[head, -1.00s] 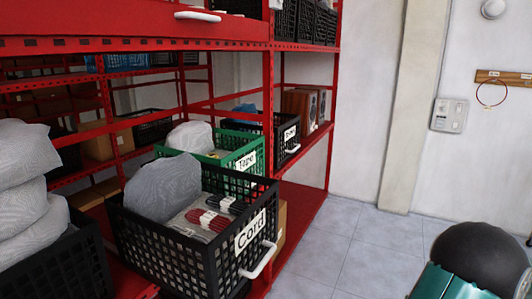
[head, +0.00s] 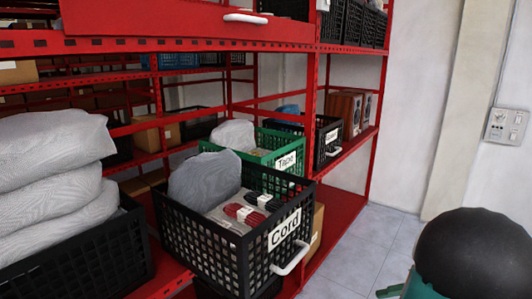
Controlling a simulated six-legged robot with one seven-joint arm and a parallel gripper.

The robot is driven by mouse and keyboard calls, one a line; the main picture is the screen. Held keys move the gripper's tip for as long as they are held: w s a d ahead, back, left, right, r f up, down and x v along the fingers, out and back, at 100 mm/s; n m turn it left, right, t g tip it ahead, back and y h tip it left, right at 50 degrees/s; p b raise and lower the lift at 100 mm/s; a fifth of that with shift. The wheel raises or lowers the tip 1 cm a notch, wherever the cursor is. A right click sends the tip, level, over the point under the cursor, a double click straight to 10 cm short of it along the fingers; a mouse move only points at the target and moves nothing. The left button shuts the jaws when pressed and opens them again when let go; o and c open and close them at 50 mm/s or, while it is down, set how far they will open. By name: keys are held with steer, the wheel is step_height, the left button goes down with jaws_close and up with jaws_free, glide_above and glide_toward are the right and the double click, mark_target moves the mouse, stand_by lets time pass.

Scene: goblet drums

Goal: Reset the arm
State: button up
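My gripper is not in view, so whether it is open or shut does not show. A black rounded dome (head: 474,252) with a green part (head: 424,288) below it fills the lower right corner. I cannot tell what this is or whether it belongs to me.
Red shelving (head: 316,120) fills the left and middle. A black crate labelled Cord (head: 212,249) juts over the shelf edge, with a green Tape crate (head: 288,181) behind. Grey sacks (head: 50,190) lie at left. Grey floor (head: 375,238) is clear between the shelves and dome.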

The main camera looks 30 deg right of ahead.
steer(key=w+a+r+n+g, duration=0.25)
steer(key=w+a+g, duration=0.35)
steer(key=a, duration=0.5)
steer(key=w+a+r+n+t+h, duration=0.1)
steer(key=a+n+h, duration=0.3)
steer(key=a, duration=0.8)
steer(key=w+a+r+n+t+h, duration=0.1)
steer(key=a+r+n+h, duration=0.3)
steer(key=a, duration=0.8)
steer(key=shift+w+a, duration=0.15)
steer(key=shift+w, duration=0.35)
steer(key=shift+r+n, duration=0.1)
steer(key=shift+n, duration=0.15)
